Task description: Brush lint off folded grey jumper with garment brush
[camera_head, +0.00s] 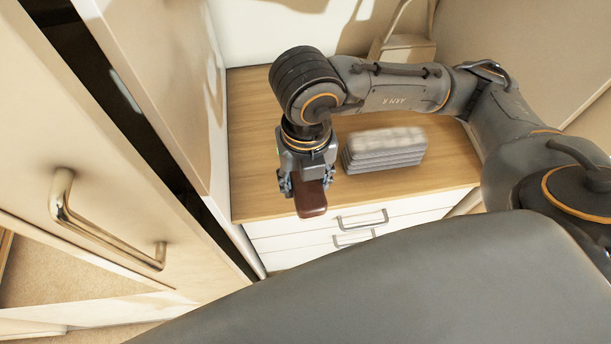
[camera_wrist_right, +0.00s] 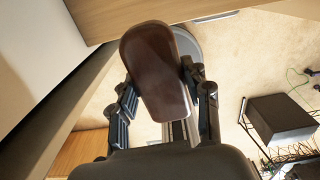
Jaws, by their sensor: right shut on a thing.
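My right gripper (camera_head: 307,186) is shut on a dark brown garment brush (camera_head: 312,200), above the front edge of the dresser top. In the right wrist view the brush (camera_wrist_right: 155,70) sits between the two fingers (camera_wrist_right: 160,103), its smooth brown back showing. Its bristles are hidden. The folded grey jumper (camera_head: 384,157) lies on the wooden top to the right of the gripper in the head view, in stacked layers with a pale, speckled upper face. The brush is apart from the jumper. My left gripper is not in view.
The dresser (camera_head: 255,172) has a wooden top and white drawers with metal handles (camera_head: 362,221). A tall cabinet with a brass handle (camera_head: 105,232) stands close on the left. A pale object (camera_head: 402,48) stands at the back. The wooden top left of the jumper is bare.

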